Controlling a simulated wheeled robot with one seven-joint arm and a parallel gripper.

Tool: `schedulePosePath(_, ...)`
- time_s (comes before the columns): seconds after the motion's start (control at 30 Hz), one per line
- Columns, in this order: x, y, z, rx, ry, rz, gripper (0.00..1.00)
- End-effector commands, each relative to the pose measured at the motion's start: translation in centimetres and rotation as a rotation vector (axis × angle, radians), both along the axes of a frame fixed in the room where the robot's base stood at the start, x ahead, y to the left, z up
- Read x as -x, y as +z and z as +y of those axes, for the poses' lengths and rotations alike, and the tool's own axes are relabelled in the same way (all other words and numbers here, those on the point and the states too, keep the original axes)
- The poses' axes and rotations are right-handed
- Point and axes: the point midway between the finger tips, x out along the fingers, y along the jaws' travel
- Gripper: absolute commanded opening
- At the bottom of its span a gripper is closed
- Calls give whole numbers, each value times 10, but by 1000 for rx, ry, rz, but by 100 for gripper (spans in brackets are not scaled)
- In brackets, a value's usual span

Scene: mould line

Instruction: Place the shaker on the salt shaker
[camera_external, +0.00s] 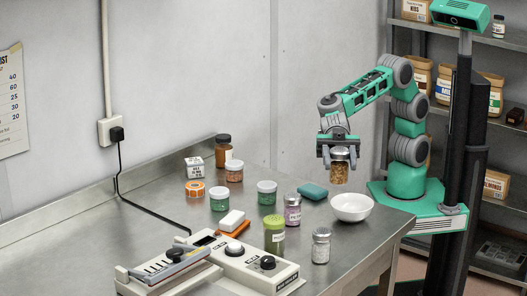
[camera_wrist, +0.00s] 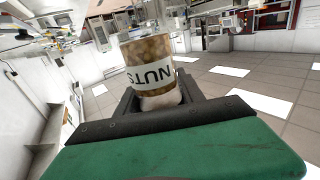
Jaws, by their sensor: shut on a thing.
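My gripper (camera_external: 339,151) is shut on a jar of brown nuts (camera_external: 340,173), held upright above the table at the back right, near the bowl. In the wrist view the jar (camera_wrist: 148,58) stands between the fingers (camera_wrist: 158,98), with its "NUTS" label upside down. A small shaker with a metal cap and pale contents (camera_external: 320,248) stands upright near the table's front right edge; it looks like the salt shaker, but its label is too small to read. It is below the held jar in the picture and well apart from it.
A white bowl (camera_external: 351,208) stands under and right of my gripper. A purple-labelled jar (camera_external: 292,210), a green jar (camera_external: 274,238) and a teal block (camera_external: 313,191) are nearby. Several other jars stand further left. A scale-like device (camera_external: 239,262) fills the front.

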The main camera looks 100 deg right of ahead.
Motion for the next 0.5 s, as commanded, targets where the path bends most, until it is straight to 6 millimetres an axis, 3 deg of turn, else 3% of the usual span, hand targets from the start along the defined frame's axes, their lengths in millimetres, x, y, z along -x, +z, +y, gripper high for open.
schedulePosePath(0.1, -20, -17, 27, 2, 2, 4, 1)
schedulePosePath(0.2, -32, -41, 40, 2, 1, 3, 1)
schedulePosePath(0.5, -48, -77, 60, 1, 0, 2, 1)
